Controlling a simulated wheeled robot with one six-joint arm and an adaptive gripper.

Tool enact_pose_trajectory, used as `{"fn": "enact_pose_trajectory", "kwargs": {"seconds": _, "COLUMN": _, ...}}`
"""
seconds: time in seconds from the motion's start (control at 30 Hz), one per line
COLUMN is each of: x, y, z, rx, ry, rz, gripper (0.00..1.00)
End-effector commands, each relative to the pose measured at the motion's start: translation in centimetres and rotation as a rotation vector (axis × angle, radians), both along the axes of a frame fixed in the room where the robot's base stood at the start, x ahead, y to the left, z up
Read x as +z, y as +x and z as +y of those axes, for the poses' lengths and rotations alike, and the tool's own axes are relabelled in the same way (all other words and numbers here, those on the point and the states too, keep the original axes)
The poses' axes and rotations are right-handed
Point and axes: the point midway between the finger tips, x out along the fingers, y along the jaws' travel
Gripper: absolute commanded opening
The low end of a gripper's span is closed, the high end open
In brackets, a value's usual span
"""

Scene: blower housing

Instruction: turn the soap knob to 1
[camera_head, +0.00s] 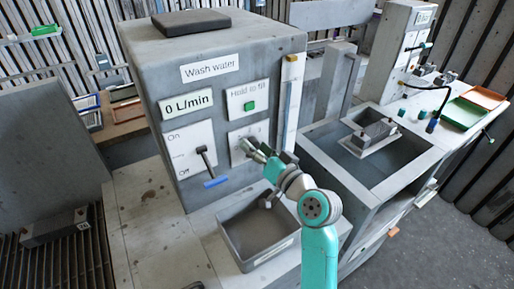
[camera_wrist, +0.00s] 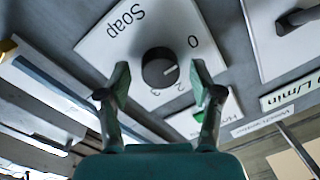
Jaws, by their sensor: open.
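The soap knob (camera_wrist: 160,68) is a round dark dial on a white plate (camera_wrist: 112,44) labelled "Soap". In the wrist view I read 0 at the right and 2 and 3 below the knob. The 1 is not visible; my right finger covers part of that side. A small pale mark shows on the knob, but its exact setting is hard to tell. My gripper (camera_wrist: 161,80) is open, its green-tipped fingers on either side of the knob; contact is not clear. In the head view my gripper (camera_head: 262,156) is at the soap plate (camera_head: 245,136) and hides the knob.
A grey bin (camera_head: 228,238) stands below; a sink (camera_head: 400,160) is at right.

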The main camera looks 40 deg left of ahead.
Motion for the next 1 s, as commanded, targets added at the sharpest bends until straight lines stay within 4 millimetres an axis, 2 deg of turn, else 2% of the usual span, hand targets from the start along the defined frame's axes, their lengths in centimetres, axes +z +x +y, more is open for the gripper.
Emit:
{"fn": "enact_pose_trajectory", "kwargs": {"seconds": 0.1, "x": -0.02, "y": 0.0, "z": -0.02, "rx": 0.0, "ry": 0.0, "rz": 0.0, "gripper": 0.63}}
{"fn": "enact_pose_trajectory", "kwargs": {"seconds": 0.33, "x": -0.02, "y": 0.01, "z": -0.04, "rx": -0.001, "ry": -0.001, "rz": 0.0, "gripper": 0.05}}
{"fn": "enact_pose_trajectory", "kwargs": {"seconds": 0.67, "x": -0.06, "y": 0.02, "z": -0.06, "rx": -0.001, "ry": 0.013, "rz": 0.033, "gripper": 0.05}}
{"fn": "enact_pose_trajectory", "kwargs": {"seconds": 1.0, "x": -0.19, "y": 0.04, "z": -0.08, "rx": -0.001, "ry": 0.094, "rz": 0.231, "gripper": 0.05}}
